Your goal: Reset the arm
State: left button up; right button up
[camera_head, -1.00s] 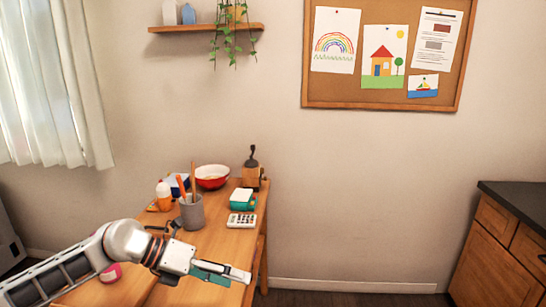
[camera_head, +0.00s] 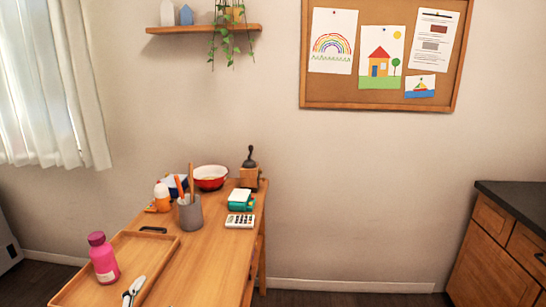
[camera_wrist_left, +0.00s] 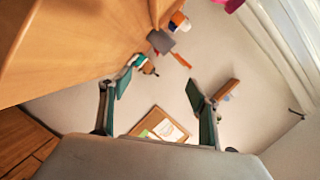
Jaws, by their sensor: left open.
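My left gripper (camera_wrist_left: 157,90) shows in the left wrist view with its two green-padded fingers spread wide and nothing between them. Beyond the fingers are the wall, the cork board (camera_wrist_left: 155,117) and the table edge, seen at a tilted angle. In the head view my left arm and gripper are out of the picture. My right arm and gripper show in neither view.
The wooden table (camera_head: 210,265) holds a tray (camera_head: 160,258) with a pink bottle (camera_head: 103,260), a grey pen cup (camera_head: 190,213), a red bowl (camera_head: 210,177), a grinder (camera_head: 249,172) and a calculator (camera_head: 239,221). A cabinet (camera_head: 495,250) stands at right.

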pick_arm(q)
jog(key=s+a+f+n+g+y, duration=0.15)
jog(key=s+a+f+g, duration=0.25)
jog(key=s+f, duration=0.4)
jog(key=s+a+f+n+g+y, duration=0.1)
jog(key=s+a+f+n+g, duration=0.1)
jog(key=s+a+f+g, duration=0.65)
jog(key=s+d+f+n+t+h, duration=0.1)
jog(key=d+f+n+t+h, duration=0.2)
jog(key=d+f, duration=1.1)
jog(key=shift+s+d+t+h, duration=0.25)
jog(key=shift+d+t+h, duration=1.5)
jog(key=shift+t, duration=0.3)
